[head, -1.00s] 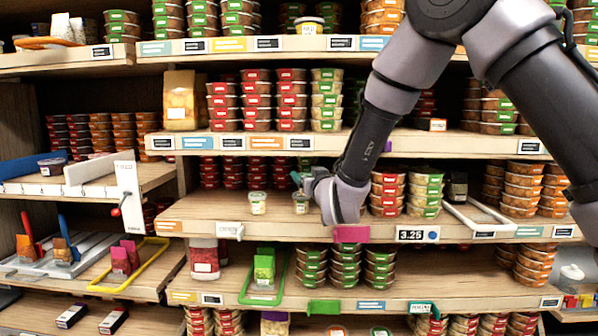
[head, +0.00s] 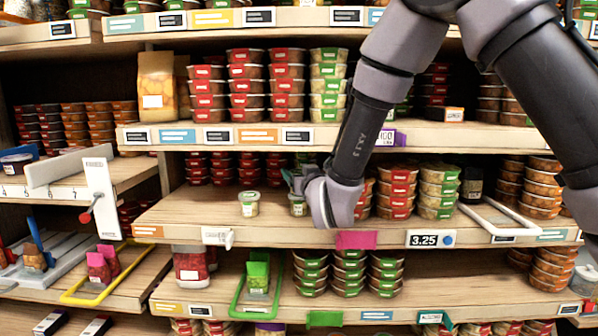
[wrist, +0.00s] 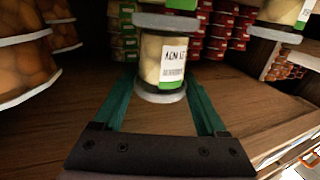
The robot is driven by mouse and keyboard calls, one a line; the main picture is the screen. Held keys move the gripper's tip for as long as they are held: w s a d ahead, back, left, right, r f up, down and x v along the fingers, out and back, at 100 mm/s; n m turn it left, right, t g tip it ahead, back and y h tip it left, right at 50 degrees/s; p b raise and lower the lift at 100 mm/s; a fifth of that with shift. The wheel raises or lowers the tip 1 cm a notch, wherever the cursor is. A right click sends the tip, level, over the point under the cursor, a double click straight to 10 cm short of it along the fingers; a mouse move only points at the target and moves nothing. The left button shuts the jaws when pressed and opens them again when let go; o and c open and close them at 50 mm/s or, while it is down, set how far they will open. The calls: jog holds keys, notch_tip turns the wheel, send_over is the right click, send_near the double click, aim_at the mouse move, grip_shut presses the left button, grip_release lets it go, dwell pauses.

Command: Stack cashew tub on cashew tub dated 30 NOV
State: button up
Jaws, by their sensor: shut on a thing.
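A small clear cashew tub (head: 298,205) with a pale lid and green label stands at my gripper (head: 299,185) on the middle shelf. A second cashew tub (head: 249,204) stands apart to the left on the same shelf, near the front edge. It shows partly in the wrist view (wrist: 284,14), at the top right. Its date cannot be read.
Stacks of red-labelled tubs (head: 397,192) and green-labelled tubs (head: 438,190) stand close to the right of my gripper. A shelf board (head: 400,137) runs above. More red-labelled tubs sit behind. The shelf (head: 195,205) left of the second tub is clear.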

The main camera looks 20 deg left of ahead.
jog(key=shift+w+f, duration=0.1)
jog(key=o, duration=1.3)
jog(key=v, duration=1.2)
